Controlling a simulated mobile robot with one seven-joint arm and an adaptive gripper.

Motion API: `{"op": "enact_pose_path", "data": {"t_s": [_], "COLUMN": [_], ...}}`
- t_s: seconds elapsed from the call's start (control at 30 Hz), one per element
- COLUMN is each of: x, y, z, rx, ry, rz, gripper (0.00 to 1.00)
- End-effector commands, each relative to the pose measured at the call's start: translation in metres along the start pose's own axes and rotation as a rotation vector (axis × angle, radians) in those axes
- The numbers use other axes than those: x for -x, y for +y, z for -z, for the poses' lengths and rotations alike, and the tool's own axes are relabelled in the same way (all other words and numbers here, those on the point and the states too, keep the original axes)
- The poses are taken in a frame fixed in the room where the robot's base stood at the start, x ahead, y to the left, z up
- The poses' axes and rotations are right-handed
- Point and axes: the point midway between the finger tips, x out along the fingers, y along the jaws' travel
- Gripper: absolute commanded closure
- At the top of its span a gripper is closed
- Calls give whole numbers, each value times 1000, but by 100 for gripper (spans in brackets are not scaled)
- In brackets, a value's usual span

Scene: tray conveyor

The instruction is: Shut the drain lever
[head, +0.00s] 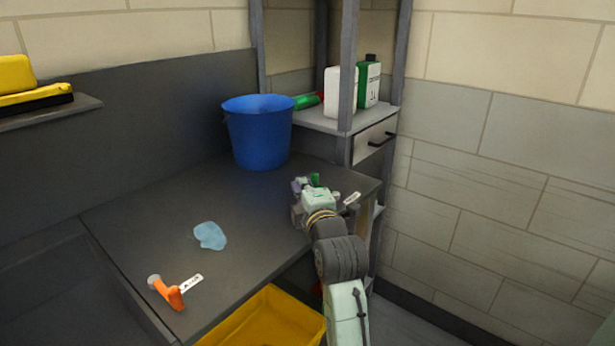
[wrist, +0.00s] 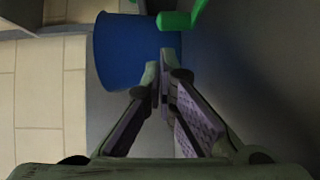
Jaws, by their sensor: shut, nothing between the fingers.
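A green lever (head: 315,179) stands at the right part of the dark worktop, just beyond my gripper and partly hidden by it. It also shows in the wrist view (wrist: 178,20), past my fingertips and apart from them in the picture. A white label (head: 352,198) lies near it. An orange lever (head: 170,292) stands at the worktop's front left, with its own white label (head: 190,284). The label writing is too small to read, so I cannot tell which lever is the drain one. My gripper (head: 303,185) is shut and empty; its fingertips meet in the wrist view (wrist: 162,74).
A blue bucket (head: 258,140) stands at the back of the worktop, behind my gripper. A pale blue puddle or cloth (head: 210,236) lies mid-worktop. A yellow crate (head: 270,318) sits below the front edge. A shelf (head: 318,121) with bottles stands back right.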

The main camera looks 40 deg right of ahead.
Motion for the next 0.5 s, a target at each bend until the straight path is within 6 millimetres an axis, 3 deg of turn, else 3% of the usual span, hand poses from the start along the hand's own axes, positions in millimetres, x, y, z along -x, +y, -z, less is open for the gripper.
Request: {"op": "enact_pose_path", "data": {"t_s": [0.2,0.5], "x": [-12,-13], "y": [0,0], "z": [-12,-13], "rx": [0,0], "ry": [1,2], "rz": [1,0], "gripper": [100,100]}}
